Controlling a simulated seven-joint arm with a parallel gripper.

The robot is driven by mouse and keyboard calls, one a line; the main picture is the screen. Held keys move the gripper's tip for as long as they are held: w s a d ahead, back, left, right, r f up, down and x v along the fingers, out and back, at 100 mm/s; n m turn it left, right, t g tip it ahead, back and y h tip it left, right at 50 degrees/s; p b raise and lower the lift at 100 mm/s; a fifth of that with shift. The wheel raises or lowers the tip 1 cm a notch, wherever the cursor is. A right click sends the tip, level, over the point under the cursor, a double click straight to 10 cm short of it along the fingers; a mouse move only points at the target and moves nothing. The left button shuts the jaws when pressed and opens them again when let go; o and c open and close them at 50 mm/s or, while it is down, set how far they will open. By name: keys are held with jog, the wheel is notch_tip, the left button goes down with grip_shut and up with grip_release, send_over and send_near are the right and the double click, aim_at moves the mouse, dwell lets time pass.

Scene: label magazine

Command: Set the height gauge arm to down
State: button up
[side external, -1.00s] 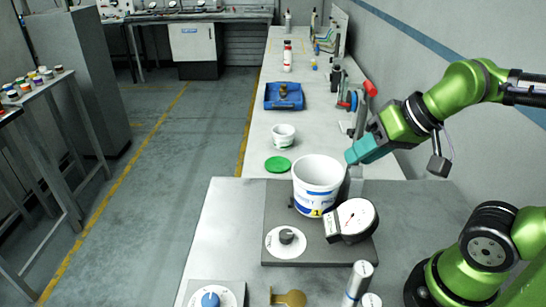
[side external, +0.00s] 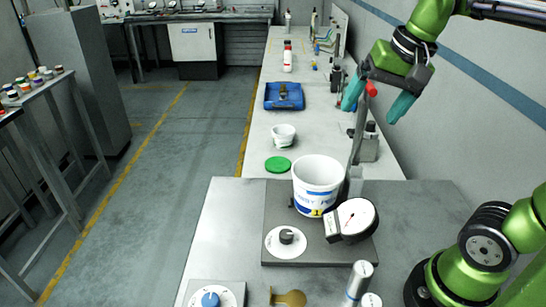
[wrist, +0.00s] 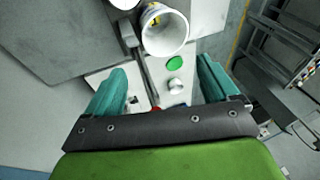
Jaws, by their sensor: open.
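The height gauge has a white dial (side external: 353,217) on a dark base plate (side external: 282,250). A long grey arm (side external: 357,140) rises steeply from behind the dial and ends in a red knob (side external: 371,89); I take this as the gauge arm, and it stands up. In the wrist view the arm (wrist: 145,75) runs toward my palm, with the red knob (wrist: 156,108) partly hidden at the palm edge. My gripper (side external: 378,103) is open, its teal fingers apart on either side of the knob in the side view. I cannot tell whether it touches.
A white bucket (side external: 317,183) stands on the base plate, close to the arm's lower end. A black knob (side external: 286,237) sits on the plate's front left. Behind are a green disc (side external: 278,165), a white cup (side external: 283,135) and a blue bin (side external: 284,97).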

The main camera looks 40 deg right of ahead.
jog(key=d+r+m+g, duration=0.1)
jog(key=r+m, duration=0.1)
jog(key=w+d+r+m+g, duration=0.1)
jog(key=d+r+m, duration=0.1)
jog(key=r+m, duration=0.1)
jog(key=w+d+r+m+g+h, duration=0.1)
jog(key=d+r+m, duration=0.1)
jog(key=r+m, duration=0.1)
jog(key=shift+w, duration=0.2)
notch_tip(320, 180, up, 4)
jog(key=w+d+m+g, duration=0.1)
jog(key=w+d+m, duration=0.1)
jog(key=m, duration=0.6)
send_over(361, 129)
jog(key=d, duration=0.1)
notch_tip(361, 129, down, 16)
jog(key=shift+w+d+y, duration=0.15)
jog(key=shift+y, duration=0.15)
jog(key=shift+c, duration=0.3)
